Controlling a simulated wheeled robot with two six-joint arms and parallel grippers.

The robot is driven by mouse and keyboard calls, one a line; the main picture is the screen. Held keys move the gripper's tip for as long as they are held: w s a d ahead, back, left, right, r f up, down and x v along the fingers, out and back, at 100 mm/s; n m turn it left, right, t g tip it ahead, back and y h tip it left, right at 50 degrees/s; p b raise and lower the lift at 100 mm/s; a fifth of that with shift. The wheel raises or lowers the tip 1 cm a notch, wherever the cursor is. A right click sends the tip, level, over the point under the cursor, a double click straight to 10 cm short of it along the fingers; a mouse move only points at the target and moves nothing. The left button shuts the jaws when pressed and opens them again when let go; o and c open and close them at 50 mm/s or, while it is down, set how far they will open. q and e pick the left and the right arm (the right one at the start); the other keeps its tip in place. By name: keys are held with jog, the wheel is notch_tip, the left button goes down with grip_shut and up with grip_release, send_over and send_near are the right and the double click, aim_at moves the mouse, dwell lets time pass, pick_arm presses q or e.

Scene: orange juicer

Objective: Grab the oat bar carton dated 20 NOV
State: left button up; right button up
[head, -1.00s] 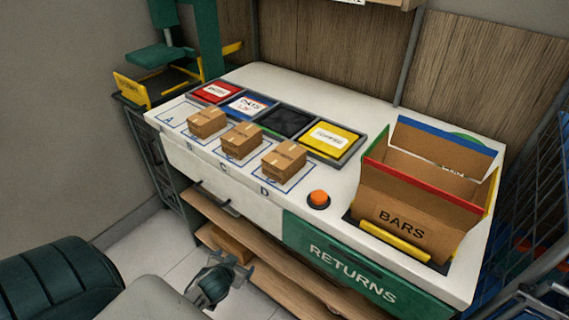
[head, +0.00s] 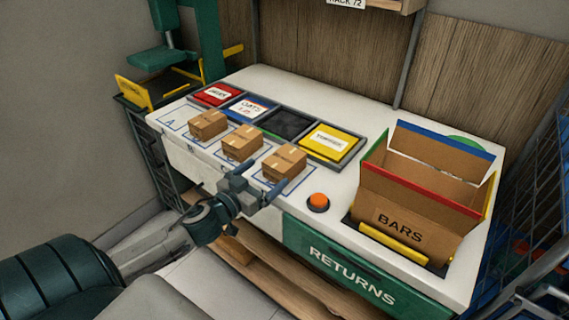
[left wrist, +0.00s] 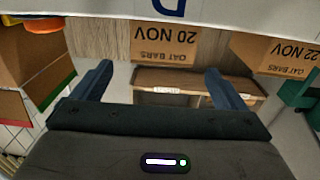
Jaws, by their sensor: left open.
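The carton dated 20 NOV (left wrist: 165,45) reads "OAT BARS", upside down in the left wrist view. In the head view it is the brown carton (head: 287,160) at slot D, nearest the orange button. My left gripper (head: 260,177) is open and empty at the counter's front edge, just in front of this carton. In the left wrist view the carton lies beyond and between the spread fingers (left wrist: 160,72); no contact is clear. A carton dated 22 NOV (left wrist: 280,58) stands to the right there; it is the middle carton (head: 241,142) in the head view. My right gripper is not in view.
Another carton (head: 207,124) stands at the left of the row. Red, white-blue, black and yellow bins (head: 331,141) line up behind. An orange button (head: 318,203) and an open BARS box (head: 400,230) are to the right. A green RETURNS drawer (head: 350,275) is below.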

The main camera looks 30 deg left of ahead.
aim_at(285, 157)
pick_arm(q)
jog(key=w, duration=0.2)
jog(key=shift+w+d, duration=0.1)
jog(key=shift+w, duration=0.3)
jog(key=shift+w+d, duration=0.1)
jog(key=shift+w, duration=0.35)
jog(key=shift+w+p, duration=0.35)
jog(key=shift+w, duration=0.1)
jog(key=shift+w+d, duration=0.1)
jog(key=shift+w, duration=2.2)
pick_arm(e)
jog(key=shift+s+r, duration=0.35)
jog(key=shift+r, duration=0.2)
pick_arm(q)
jog(key=shift+c, duration=0.2)
jog(key=c, duration=1.1)
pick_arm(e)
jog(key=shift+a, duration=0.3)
pick_arm(q)
jog(key=shift+r, duration=0.15)
jog(key=shift+c, duration=0.2)
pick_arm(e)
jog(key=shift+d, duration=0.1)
